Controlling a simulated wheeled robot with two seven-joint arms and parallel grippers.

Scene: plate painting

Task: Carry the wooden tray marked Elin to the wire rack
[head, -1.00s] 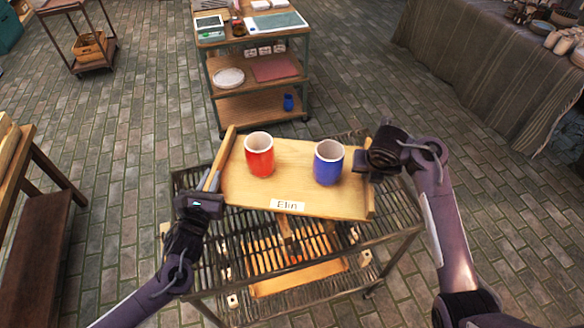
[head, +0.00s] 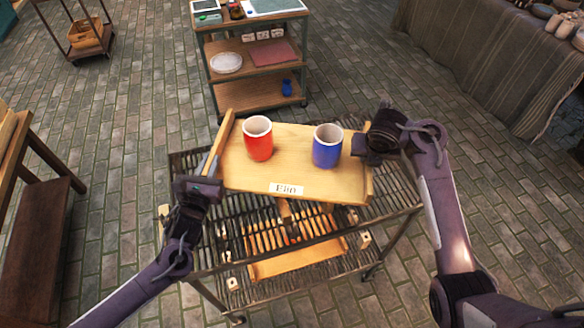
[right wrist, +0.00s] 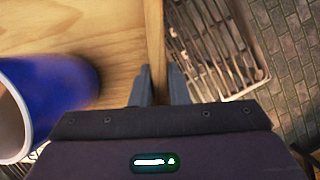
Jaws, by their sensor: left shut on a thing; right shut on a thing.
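The wooden tray (head: 290,168) with the label Elin is held between my two grippers, over the top of the dark wire rack (head: 402,196). The picture does not settle whether it touches the bars. A red cup (head: 258,147) and a blue cup (head: 327,152) stand upright on it. My left gripper (head: 211,174) is shut on its left end wall. My right gripper (head: 364,148) is shut on its right end wall. In the right wrist view the right fingers (right wrist: 160,82) clasp the wall, with the blue cup (right wrist: 50,95) close by and the rack (right wrist: 205,45) below.
The rack's lower shelf holds a light wooden piece (head: 298,258). A wheeled cart (head: 228,88) stands behind it, a wooden bench (head: 35,215) at left, a cloth-covered table (head: 480,70) at upper right. Brick floor is open between them.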

